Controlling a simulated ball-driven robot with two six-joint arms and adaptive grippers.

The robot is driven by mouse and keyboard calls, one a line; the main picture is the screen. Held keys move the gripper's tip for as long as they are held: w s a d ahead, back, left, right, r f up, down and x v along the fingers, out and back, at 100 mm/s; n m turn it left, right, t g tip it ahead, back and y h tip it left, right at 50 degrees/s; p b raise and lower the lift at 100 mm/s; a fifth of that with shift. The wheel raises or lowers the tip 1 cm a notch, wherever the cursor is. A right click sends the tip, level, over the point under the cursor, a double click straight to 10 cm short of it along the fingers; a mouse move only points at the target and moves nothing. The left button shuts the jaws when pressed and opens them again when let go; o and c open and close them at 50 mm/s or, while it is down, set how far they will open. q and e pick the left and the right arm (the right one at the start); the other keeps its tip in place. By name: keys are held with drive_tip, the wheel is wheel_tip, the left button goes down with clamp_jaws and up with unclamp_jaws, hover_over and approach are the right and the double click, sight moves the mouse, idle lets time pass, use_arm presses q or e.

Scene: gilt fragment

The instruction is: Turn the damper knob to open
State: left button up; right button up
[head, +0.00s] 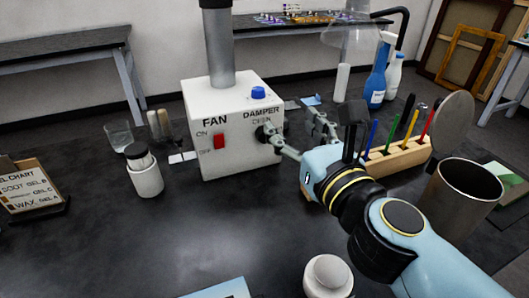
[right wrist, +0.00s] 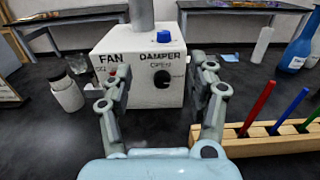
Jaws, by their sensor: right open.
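A white box (head: 222,143) with a grey pipe on top stands on the dark bench, lettered FAN and DAMPER. A dark round knob (right wrist: 161,80) sits on its front under DAMPER and OPEN. In the head view the knob is partly covered by a finger of my right gripper (head: 288,120). In the right wrist view my right gripper (right wrist: 163,73) is open and empty, its fingers spread either side of the knob, which shows between them. I cannot tell how close the fingertips are to it. A red switch (head: 219,141) sits under FAN. My left gripper is out of view.
A blue knob (head: 258,93) is on top of the box. A wooden rack (head: 400,158) with coloured sticks and a metal cup (head: 462,195) stand right. A white jar (head: 146,178) and a glass (head: 119,137) stand left.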

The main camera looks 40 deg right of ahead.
drive_tip(key=b, duration=0.8)
approach(264, 135)
use_arm(q)
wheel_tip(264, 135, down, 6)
drive_tip(key=p, duration=0.3)
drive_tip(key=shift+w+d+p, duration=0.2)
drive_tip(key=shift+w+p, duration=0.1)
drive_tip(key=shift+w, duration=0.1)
use_arm(e)
drive_tip(key=x, duration=0.9)
drive_tip(key=shift+d+f, duration=0.2)
drive_tip(key=shift+f, duration=0.15)
drive_tip(key=shift+s, duration=0.1)
drive_tip(key=shift+c, duration=0.2)
drive_tip(key=c, duration=1.1)
